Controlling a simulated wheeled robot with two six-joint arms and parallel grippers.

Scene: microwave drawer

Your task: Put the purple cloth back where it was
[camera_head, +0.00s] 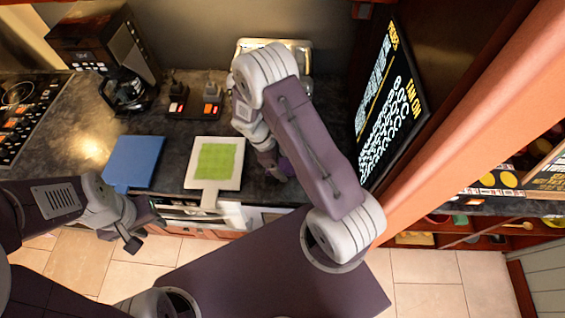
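A small purple patch (286,166), which looks like part of the purple cloth, shows at the tip of my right gripper (271,163). The rest of it is hidden behind my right arm. My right gripper is low over the counter, right of the white board, and its fingers are too covered to tell if they are shut on the cloth. My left gripper (142,226) is in front of the counter edge, below the blue cloth, with its fingers apart and nothing between them.
A green cloth (215,161) lies on a white board (193,183) with a handle. A coffee maker (105,50) stands at the back left. A black menu sign (388,105) bounds the right side.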

